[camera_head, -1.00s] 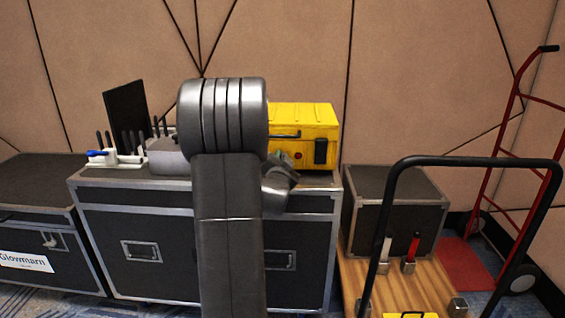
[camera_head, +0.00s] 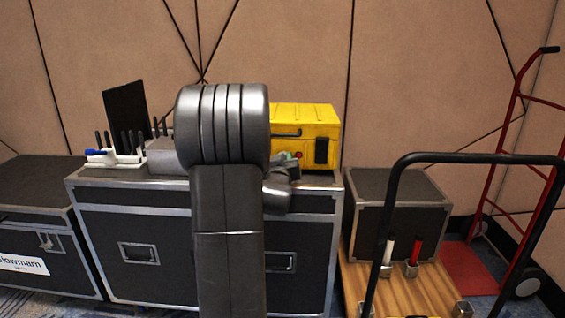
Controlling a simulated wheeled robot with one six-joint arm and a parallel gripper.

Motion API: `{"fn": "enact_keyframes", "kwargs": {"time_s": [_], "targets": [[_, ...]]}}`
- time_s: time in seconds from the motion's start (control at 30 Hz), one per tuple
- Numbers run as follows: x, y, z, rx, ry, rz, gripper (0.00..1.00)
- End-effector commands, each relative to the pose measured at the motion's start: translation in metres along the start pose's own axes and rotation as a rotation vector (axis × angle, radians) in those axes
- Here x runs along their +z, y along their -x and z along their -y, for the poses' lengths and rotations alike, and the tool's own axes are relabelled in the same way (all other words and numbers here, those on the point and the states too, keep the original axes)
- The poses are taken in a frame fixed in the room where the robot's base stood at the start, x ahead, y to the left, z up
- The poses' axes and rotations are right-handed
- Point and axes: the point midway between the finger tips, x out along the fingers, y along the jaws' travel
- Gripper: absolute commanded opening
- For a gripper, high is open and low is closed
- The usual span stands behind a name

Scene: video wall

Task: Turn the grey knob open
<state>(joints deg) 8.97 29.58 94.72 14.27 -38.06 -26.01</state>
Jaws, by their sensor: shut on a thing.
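My gripper (camera_head: 287,166) shows only in part, to the right of my own arm and in front of the yellow case. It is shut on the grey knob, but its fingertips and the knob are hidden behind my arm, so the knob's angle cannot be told. A grey box (camera_head: 168,157) on the big black flight case (camera_head: 190,183) is partly covered by my arm. I cannot see whether the knob belongs to it.
A yellow case (camera_head: 318,125) stands just behind my gripper. A white rack (camera_head: 118,160) with several black antennas is at the left. A wooden cart (camera_head: 395,290) with a black handle and a red hand truck (camera_head: 512,130) stand at the right.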

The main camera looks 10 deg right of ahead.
Motion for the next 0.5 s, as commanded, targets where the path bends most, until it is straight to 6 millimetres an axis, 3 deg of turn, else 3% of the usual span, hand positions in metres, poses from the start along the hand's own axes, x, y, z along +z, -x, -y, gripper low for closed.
{"fn": "enact_keyframes", "kwargs": {"time_s": [0.5], "targets": [[0.0024, 0.0004, 0.0006, -0.017, 0.414, -0.014, 0.08]]}}
